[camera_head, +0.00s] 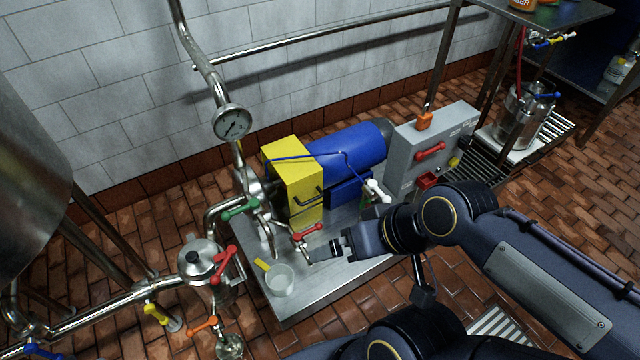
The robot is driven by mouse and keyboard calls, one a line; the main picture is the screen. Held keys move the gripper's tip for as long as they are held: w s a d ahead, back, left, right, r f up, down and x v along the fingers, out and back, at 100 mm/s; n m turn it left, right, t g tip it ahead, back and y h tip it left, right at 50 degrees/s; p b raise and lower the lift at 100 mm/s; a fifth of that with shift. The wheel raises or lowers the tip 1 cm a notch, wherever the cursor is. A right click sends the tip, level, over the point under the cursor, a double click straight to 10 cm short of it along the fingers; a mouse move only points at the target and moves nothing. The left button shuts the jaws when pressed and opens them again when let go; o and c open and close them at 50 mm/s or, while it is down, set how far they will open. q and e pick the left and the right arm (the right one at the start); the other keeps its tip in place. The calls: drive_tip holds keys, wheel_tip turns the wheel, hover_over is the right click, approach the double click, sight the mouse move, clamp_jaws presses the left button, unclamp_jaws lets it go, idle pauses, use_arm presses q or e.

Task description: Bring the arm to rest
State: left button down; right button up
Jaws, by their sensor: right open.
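My right gripper (328,251) reaches in from the right on its dark arm. Its jaws are open and look empty, over the front part of the metal base plate (345,272). A red-handled valve (308,231) is just up and left of the fingertips; I cannot tell whether they touch. A clear cup (280,280) stands left of the gripper on the plate. My left gripper is not in view.
A yellow box (293,178) and blue motor (348,146) sit behind the gripper. A grey control box (432,148) stands to the right. Pipes with a green valve handle (240,208), a red valve handle (223,264) and a gauge (232,123) stand left.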

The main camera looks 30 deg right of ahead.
wheel_tip(320, 180, up, 27)
drive_tip(key=p, duration=2.6)
